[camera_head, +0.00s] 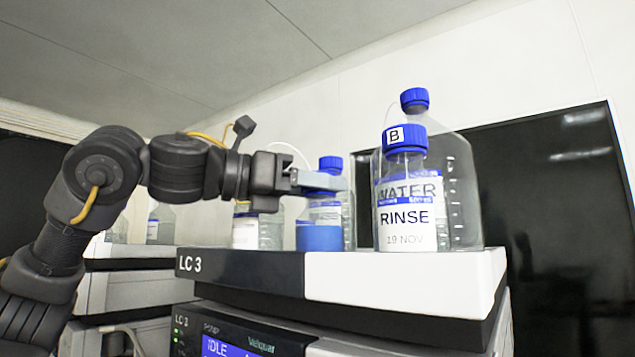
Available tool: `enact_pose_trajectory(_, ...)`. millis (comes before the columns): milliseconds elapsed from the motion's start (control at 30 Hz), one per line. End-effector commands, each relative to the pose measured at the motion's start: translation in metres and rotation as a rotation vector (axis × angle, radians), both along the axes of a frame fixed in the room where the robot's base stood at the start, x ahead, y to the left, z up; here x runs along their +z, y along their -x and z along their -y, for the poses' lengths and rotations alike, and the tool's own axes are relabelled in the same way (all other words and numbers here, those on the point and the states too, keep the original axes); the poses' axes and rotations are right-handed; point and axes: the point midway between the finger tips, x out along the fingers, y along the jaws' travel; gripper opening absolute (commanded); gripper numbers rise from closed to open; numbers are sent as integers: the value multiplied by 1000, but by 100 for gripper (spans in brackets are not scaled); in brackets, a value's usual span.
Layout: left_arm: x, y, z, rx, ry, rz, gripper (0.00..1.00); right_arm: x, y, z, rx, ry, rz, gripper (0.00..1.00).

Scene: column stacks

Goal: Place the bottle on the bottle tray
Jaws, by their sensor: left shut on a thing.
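My left gripper (322,182) reaches in from the left over the tray and is shut at the upper part of a clear bottle (326,213) with a pale label. A blue cap (331,163) shows just above the fingers; whether it belongs to this bottle or one behind is unclear. A blue piece (319,238) shows low in front of the bottle. The bottle tray (400,274) is the dark and white top of the stack marked LC 3. Whether the held bottle touches it is hard to tell. My right gripper is not in view.
A bottle with cap B labelled WATER RINSE (407,205) stands on the tray's right, with a larger clear blue-capped bottle (466,195) behind it. A white-labelled bottle (245,232) stands left of the held one. A dark panel (565,220) is at right.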

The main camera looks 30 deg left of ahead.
Motion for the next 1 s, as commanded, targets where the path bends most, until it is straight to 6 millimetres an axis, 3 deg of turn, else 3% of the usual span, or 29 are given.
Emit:
enact_pose_trajectory(333, -4, 1, 0, -1, 1, 3, 0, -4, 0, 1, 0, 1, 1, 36)
enact_pose_trajectory(367, -3, 0, 0, -1, 1, 1, 52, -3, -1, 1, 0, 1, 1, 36)
enact_pose_trajectory(500, -3, 0, 0, -1, 0, 0, 70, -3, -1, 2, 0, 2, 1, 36)
enact_pose_trajectory(867, 2, 1, -1, 0, 1, 1, 70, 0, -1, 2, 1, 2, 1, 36)
enact_pose_trajectory(1000, -1, 17, -14, 0, 3, 4, 70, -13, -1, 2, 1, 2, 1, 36)
